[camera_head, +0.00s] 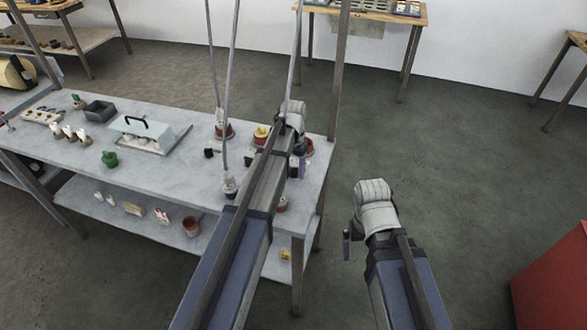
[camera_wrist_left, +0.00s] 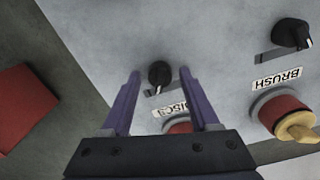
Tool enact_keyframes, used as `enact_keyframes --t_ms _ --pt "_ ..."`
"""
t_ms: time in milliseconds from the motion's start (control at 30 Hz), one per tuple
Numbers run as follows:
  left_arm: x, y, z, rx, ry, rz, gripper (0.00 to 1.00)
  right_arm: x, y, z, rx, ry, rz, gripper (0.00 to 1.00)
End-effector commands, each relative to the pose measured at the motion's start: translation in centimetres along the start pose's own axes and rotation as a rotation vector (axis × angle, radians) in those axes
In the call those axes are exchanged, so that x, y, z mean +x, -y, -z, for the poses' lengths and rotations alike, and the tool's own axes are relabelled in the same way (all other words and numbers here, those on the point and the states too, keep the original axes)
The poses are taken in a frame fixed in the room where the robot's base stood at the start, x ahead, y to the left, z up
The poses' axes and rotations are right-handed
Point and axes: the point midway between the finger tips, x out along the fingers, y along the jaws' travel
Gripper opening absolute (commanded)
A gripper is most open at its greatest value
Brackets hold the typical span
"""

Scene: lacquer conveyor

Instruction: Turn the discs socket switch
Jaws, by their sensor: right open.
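The discs socket switch is a small black knob (camera_wrist_left: 159,76) with a light pointer mark, beside a "DISCS" label (camera_wrist_left: 171,108) on the pale bench top. In the left wrist view my left gripper (camera_wrist_left: 160,71) is open, with one purple finger on each side of the knob. Whether the fingers touch it cannot be told. A red socket (camera_wrist_left: 178,127) shows partly behind the gripper. In the head view my left gripper (camera_head: 298,168) is over the bench's right end, and its arm hides the switch. My right gripper (camera_head: 347,246) hangs open off the bench's right side.
A second black knob (camera_wrist_left: 292,33) with a "BRUSH" label (camera_wrist_left: 277,79) and a red socket (camera_wrist_left: 278,108) lie to the right in the wrist view. The bench (camera_head: 180,185) also bears a glass-lidded box (camera_head: 150,133) and thin upright rods (camera_head: 230,90).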

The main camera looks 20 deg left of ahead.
Motion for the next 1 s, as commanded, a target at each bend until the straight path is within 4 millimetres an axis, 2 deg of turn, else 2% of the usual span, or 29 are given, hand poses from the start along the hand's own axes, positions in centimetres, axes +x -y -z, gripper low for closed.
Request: enact_keyframes --t_ms 67,500,1000 --pt "0.0 0.0 0.0 0.0 0.0 0.0 0.51 0.0 0.0 0.0 0.0 0.0 0.0 1.0" --pt "0.01 0.01 0.0 0.0 0.0 0.0 0.02 0.01 0.0 0.0 0.0 0.0 0.0 1.0" --pt "0.01 0.01 -0.01 -0.063 0.0 0.0 0.0 0.01 0.0 0.0 0.0 0.0 0.0 1.0"
